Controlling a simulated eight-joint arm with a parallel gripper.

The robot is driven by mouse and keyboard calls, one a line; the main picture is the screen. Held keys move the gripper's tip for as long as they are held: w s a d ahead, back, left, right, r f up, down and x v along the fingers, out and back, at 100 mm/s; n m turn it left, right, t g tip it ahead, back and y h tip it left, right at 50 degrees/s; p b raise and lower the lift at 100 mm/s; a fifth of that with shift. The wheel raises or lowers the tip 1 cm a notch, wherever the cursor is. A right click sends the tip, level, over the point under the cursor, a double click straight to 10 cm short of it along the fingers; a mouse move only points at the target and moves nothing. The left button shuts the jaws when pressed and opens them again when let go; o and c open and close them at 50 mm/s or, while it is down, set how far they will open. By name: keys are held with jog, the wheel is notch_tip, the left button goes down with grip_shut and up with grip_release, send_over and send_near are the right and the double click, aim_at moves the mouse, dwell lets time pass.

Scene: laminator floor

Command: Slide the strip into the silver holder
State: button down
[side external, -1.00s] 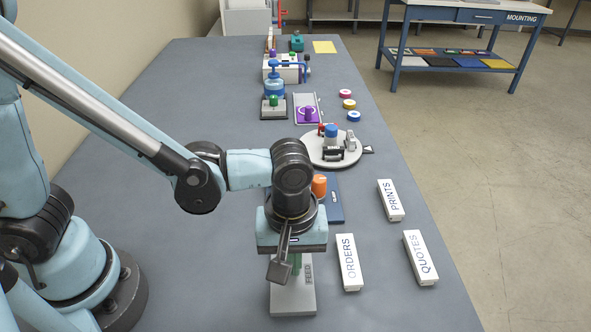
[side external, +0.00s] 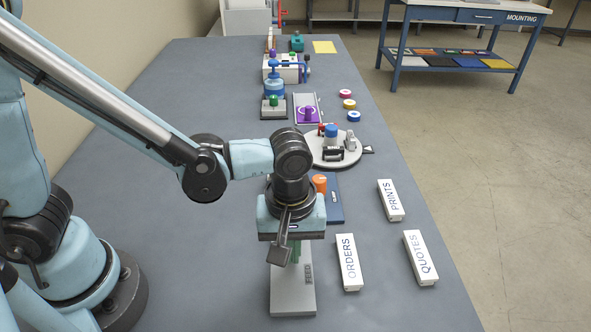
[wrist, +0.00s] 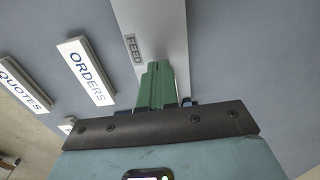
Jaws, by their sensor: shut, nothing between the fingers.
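Three white bars lettered ORDERS (side external: 348,262), QUOTES (side external: 420,257) and PRINTS (side external: 390,200) lie on the bench right of my gripper. I cannot tell which thing is the strip. A small silver-grey piece (side external: 351,140) stands on the round turntable (side external: 318,155); I cannot tell if it is the silver holder. My gripper (wrist: 168,103) is shut and empty, above a grey FEED block (side external: 293,298) with an upright green part (wrist: 155,84). The fingertips are beside the green part in the wrist view; contact is unclear. In the side view my wrist hides the fingertips.
A dark blue plate with an orange knob (side external: 319,183) stands close behind my gripper. The turntable also carries red, blue and black pieces. Coloured rolls (side external: 353,116) and several fixtures stand farther back. The bench is bare to the left of the FEED block.

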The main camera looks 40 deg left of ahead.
jog(key=shift+w+a, duration=0.6)
jog(key=shift+w+a, duration=0.15)
jog(key=shift+w+a, duration=0.75)
dwell(0.4)
jog(key=shift+w+a, duration=0.85)
jog(key=shift+a, duration=0.05)
jog(key=shift+w+a, duration=0.1)
jog(key=shift+w+a, duration=0.75)
jog(key=shift+w, duration=0.05)
jog(key=shift+w+a, duration=0.15)
